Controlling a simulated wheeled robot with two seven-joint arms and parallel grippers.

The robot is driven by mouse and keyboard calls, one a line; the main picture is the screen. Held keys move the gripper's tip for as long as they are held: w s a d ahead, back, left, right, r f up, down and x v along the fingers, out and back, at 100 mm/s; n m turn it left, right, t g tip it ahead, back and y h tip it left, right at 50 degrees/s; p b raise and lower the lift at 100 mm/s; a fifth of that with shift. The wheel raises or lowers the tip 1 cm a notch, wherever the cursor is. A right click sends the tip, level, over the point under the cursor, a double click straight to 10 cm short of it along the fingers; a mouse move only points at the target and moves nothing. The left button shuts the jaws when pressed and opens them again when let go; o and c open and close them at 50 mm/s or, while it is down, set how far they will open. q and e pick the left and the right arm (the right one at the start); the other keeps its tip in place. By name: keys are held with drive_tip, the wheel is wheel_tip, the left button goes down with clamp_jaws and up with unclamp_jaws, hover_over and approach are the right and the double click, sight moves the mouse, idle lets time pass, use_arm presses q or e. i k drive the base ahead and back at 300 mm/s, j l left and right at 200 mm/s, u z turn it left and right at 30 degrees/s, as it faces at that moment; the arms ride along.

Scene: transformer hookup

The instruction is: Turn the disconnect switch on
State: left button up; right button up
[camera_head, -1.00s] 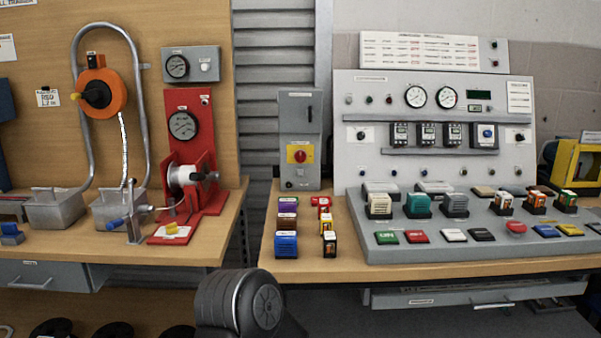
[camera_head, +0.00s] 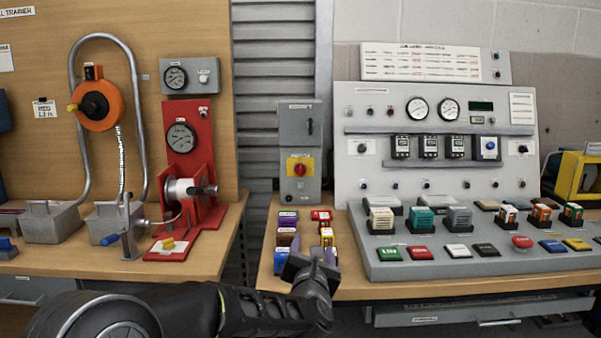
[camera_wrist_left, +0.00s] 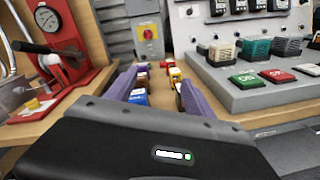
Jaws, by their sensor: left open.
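The disconnect switch is a grey box (camera_head: 300,130) at the back of the right bench, with a red rotary knob (camera_head: 300,169) on a yellow plate. It also shows in the left wrist view, with its red knob (camera_wrist_left: 149,34) near the top. My left gripper (camera_head: 318,262) is at the front edge of the bench, below and in front of the box, pointing toward it. In the left wrist view its purple fingers (camera_wrist_left: 153,85) are apart with nothing held between them. My right gripper is not in view.
Several small coloured blocks (camera_head: 287,224) stand in two rows between my left gripper and the box. A grey control panel (camera_head: 437,262) with buttons and gauges fills the right bench. A red winch stand (camera_head: 182,155) is on the left bench. A gap separates the benches.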

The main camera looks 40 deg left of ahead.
sight(299, 169)
drive_tip(key=i+j, duration=1.1)
drive_tip(key=j, duration=0.2)
